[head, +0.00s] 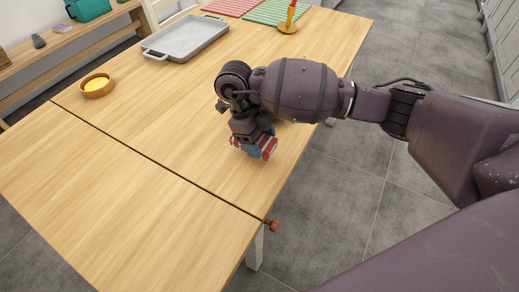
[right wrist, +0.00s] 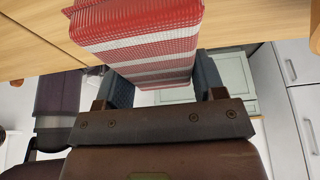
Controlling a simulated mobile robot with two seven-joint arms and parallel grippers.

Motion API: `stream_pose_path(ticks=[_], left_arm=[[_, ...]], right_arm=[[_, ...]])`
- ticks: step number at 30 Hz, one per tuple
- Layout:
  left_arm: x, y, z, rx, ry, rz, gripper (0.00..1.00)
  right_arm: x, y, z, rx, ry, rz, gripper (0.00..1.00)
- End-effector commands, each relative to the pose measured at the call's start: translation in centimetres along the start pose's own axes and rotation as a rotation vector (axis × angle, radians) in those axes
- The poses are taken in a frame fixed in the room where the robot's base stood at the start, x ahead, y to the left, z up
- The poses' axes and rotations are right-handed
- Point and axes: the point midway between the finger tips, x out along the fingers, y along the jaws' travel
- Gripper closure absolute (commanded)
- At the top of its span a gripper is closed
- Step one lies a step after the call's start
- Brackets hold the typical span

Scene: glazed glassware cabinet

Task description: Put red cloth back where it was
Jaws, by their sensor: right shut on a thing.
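The red cloth (head: 268,147), red and white striped, is folded and held low over the wooden table, near its right edge. My right gripper (head: 253,145) is shut on it. In the right wrist view, the red cloth (right wrist: 140,38) sits between the two dark fingers of the right gripper (right wrist: 163,78). I cannot tell whether the cloth touches the tabletop. My left gripper does not show in either view.
The wooden table (head: 120,150) is mostly clear in front. A bowl (head: 97,87) with yellow contents, a grey tray (head: 185,38), a red-checked cloth (head: 232,6), a green-checked cloth (head: 277,12) and a candle holder (head: 288,27) stand farther back. A brown knob (head: 272,225) juts from the table edge.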

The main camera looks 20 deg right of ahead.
Motion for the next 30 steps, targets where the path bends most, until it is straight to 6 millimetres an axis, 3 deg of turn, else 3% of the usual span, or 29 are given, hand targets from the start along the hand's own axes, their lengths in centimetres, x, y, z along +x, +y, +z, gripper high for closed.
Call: stream_pose_path(ticks=[1, 6, 19, 20, 24, 30], left_arm=[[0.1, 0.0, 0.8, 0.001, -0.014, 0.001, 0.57], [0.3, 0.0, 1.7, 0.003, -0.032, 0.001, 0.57], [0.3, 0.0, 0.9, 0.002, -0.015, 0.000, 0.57], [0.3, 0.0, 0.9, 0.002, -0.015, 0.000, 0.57], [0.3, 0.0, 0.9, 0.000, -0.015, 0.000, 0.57], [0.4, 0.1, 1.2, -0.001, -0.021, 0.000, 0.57]], right_arm=[[1.3, 0.1, 0.4, -0.002, 0.007, 0.006, 0.59], [3.8, 0.1, 1.4, 0.000, 0.009, 0.006, 0.59], [4.1, 0.0, 1.6, 0.000, 0.003, 0.001, 0.59], [4.1, 0.0, 1.6, 0.000, 0.003, 0.001, 0.34], [4.1, 0.0, 1.6, 0.000, 0.003, 0.001, 0.12], [4.1, 0.0, 1.6, 0.000, 0.003, 0.001, 0.11]])
